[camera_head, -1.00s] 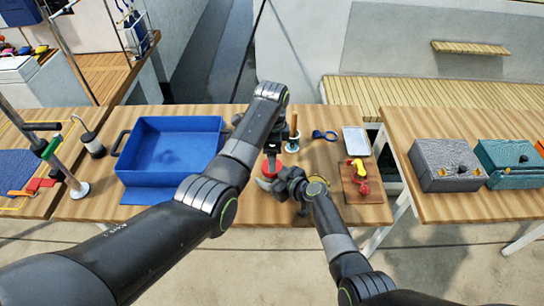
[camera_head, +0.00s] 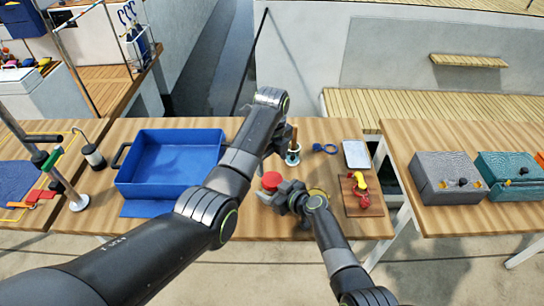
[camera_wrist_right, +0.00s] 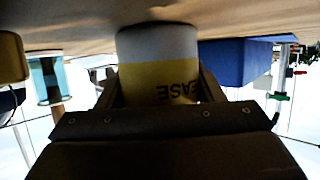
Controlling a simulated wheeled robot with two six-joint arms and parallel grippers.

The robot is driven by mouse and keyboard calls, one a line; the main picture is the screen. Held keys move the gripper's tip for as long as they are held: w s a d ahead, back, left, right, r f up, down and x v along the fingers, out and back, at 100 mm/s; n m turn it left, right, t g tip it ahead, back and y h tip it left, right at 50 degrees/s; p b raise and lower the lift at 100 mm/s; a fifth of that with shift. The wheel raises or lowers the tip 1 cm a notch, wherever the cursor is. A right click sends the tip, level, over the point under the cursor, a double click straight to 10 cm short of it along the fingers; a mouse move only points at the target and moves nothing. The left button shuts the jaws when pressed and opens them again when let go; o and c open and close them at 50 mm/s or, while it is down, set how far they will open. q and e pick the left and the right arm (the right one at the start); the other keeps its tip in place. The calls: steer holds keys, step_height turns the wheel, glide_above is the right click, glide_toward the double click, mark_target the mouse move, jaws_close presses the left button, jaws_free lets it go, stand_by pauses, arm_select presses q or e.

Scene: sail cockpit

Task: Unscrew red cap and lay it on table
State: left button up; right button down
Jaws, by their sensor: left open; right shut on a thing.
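The red cap (camera_head: 271,180) shows in the head view at the front middle of the wooden table, on top of a pale jar that my right gripper mostly hides. I cannot tell how tightly it sits. My right gripper (camera_head: 288,196) is shut on the jar from the right. In the right wrist view, the white and yellow jar (camera_wrist_right: 158,72), with "EASE" on its label, stands between the fingers; its top is hidden. My left gripper (camera_head: 280,140) is open, behind and above the cap, apart from it, and partly hidden by its own arm.
A blue bin (camera_head: 170,165) stands left of the arms.

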mark_target(272, 179)
arm_select(q)
step_height(272, 179, down, 7)
steer(key=shift+r, duration=0.1)
stand_by(0.4)
steer(key=c, duration=1)
steer(key=n, duration=0.6)
steer(key=shift+n, duration=0.4)
steer(key=o, duration=1.1)
